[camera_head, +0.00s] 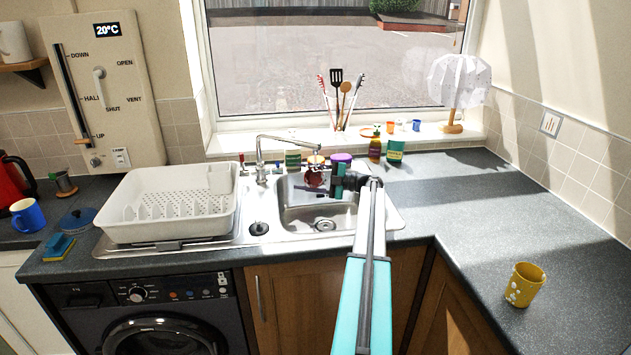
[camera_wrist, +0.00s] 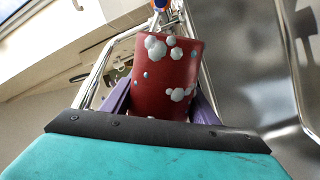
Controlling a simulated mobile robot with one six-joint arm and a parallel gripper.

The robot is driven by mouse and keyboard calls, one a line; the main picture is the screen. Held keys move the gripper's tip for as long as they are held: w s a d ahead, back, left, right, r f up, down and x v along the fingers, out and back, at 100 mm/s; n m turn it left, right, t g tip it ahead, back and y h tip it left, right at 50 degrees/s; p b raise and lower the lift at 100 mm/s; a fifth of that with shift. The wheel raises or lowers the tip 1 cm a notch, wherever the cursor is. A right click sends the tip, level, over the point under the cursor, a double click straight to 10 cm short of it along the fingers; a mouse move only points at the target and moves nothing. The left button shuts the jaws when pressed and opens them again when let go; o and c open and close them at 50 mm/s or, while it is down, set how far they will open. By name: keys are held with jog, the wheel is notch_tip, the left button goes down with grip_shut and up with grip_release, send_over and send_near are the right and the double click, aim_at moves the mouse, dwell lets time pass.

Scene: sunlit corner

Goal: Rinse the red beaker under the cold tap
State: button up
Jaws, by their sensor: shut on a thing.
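The red beaker (camera_head: 316,178) is in my gripper (camera_head: 333,181), over the sink basin (camera_head: 345,212) and beneath the end of the tap spout (camera_head: 290,141). In the wrist view the beaker (camera_wrist: 165,85) is tilted, with white foam patches and small blue drops on its side. My gripper's purple fingers (camera_wrist: 160,108) are shut on it, one at each side. A small red-marked tap handle (camera_head: 241,158) is left of the spout and a blue-marked one (camera_head: 278,167) is right. I cannot tell whether water runs.
A white dish rack (camera_head: 170,225) stands left of the sink. Bottles and tubs, including a green tub (camera_head: 395,152), stand behind the basin. A yellow mug with white patches (camera_head: 524,286) stands on the right worktop, which is otherwise mostly clear.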

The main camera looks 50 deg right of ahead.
jog(key=shift+s+d+b, duration=0.3)
jog(key=shift+s+b, duration=0.05)
jog(key=shift+s, duration=0.1)
dwell(2.2)
jog(key=shift+w+d, duration=0.4)
jog(key=shift+w, duration=0.05)
dwell(0.7)
jog(key=shift+w+a, duration=0.25)
jog(key=shift+w, duration=0.2)
dwell(0.5)
dwell(0.4)
jog(key=s+a+b, duration=0.1)
jog(key=s+a, duration=0.4)
jog(key=a, duration=0.2)
jog(key=shift+a, duration=0.3)
dwell(0.6)
dwell(1.1)
